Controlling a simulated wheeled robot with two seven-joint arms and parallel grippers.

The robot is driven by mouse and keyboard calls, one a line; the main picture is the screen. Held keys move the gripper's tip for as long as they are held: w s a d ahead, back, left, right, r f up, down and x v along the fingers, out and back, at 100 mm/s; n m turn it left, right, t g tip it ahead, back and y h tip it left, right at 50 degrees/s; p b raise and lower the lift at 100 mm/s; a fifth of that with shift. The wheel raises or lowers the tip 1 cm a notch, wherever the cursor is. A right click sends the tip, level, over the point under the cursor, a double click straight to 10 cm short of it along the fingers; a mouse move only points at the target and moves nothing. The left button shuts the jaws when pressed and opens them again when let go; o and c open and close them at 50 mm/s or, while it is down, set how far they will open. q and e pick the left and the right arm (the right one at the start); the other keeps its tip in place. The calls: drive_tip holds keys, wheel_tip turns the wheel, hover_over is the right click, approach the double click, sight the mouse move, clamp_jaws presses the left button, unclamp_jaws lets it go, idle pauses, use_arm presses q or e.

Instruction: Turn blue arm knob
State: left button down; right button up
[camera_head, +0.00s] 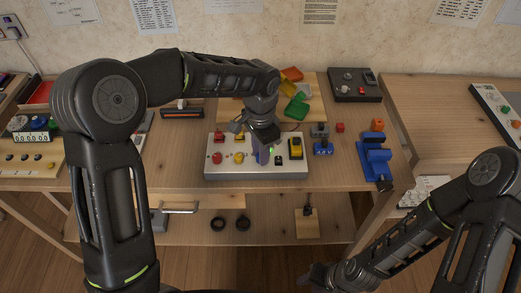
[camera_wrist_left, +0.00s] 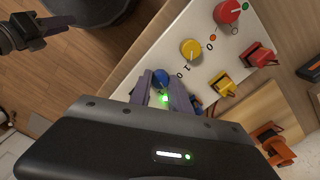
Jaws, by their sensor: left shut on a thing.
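A white control panel (camera_head: 256,173) lies on the wooden table and also fills the upper middle of the left wrist view (camera_wrist_left: 165,55). Its blue knob (camera_wrist_left: 161,77) sits between the purple fingers of my left gripper (camera_wrist_left: 163,90), which is shut on it. In the head view, my left gripper (camera_head: 263,155) reaches down onto the panel and hides most of the blue knob. A yellow knob (camera_wrist_left: 190,49) and a red knob (camera_wrist_left: 227,11) stand in line with it. My right gripper (camera_head: 320,278) is low in the head view, away from the panel; its fingers are unclear.
A yellow rocker switch (camera_head: 296,146) stands at the panel's right end, and small red and yellow switches (camera_wrist_left: 260,55) line its back edge. Blue clamp-like parts (camera_head: 375,158) stand to the right. Green and orange pieces (camera_head: 297,106) lie behind. A lower shelf runs beneath.

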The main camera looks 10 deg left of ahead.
use_arm(q)
drive_tip(key=m+p, duration=0.1)
drive_tip(key=m, duration=0.5)
idle(0.4)
drive_tip(key=c, duration=1.2)
unclamp_jaws()
wheel_tip(320, 180, up, 8)
drive_tip(key=shift+f, duration=0.1)
